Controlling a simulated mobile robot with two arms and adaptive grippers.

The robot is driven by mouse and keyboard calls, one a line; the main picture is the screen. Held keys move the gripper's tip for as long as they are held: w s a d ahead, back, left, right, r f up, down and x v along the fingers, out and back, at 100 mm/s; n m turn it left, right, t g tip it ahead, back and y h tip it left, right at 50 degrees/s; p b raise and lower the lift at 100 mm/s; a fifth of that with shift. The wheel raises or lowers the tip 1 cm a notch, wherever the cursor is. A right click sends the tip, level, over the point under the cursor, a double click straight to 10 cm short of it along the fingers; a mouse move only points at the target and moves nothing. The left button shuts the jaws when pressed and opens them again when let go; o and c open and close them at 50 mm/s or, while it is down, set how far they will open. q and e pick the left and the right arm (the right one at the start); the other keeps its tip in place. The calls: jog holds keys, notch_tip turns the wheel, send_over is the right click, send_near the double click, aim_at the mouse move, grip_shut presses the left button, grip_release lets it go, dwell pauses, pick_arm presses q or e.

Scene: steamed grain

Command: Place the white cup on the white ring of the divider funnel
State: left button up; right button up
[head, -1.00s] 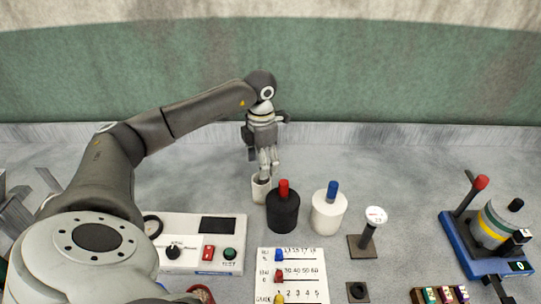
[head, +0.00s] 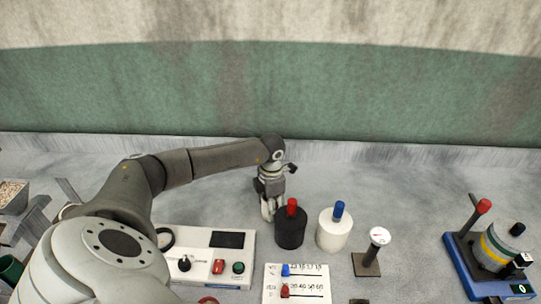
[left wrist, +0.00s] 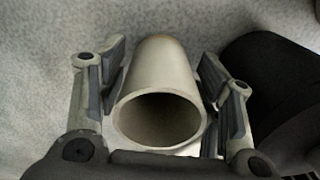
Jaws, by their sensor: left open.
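The white cup (left wrist: 160,75) is in the left wrist view, its round open mouth facing the camera. It stands between the two fingers of my left gripper, which are spread on either side of it. My left gripper (head: 268,208) is low over the table in the head view, just left of the black jar, and largely hides the cup there. The fingers are open, with a gap showing beside the cup. I cannot pick out a divider funnel with a white ring. My right gripper is not in view.
The black jar with a red knob (head: 290,228) is close on the right of the gripper. A white jar with a blue knob (head: 333,234), a small dial stand (head: 367,262) and a blue-based device (head: 466,282) stand farther right. A control box (head: 208,246) is in front.

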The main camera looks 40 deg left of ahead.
pick_arm(q)
jog(key=c, duration=0.9)
